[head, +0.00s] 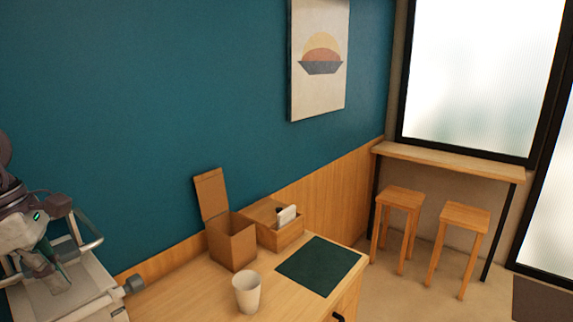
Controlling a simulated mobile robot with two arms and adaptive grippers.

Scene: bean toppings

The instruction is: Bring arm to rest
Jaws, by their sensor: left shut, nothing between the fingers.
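My left arm comes in at the left edge of the head view. Its gripper (58,286) points down over a pale grey unit and is shut and empty. It is left of the wooden counter (185,300) and apart from the things on it. My right gripper is not in view.
On the counter stand a white cup (247,292), an open brown box (232,243) with its lid up, and a wooden holder (283,236) with white napkins. A dark green mat (318,266) lies at right. Two stools (400,200) stand under a window ledge (450,160). A teal wall (150,120) rises behind.

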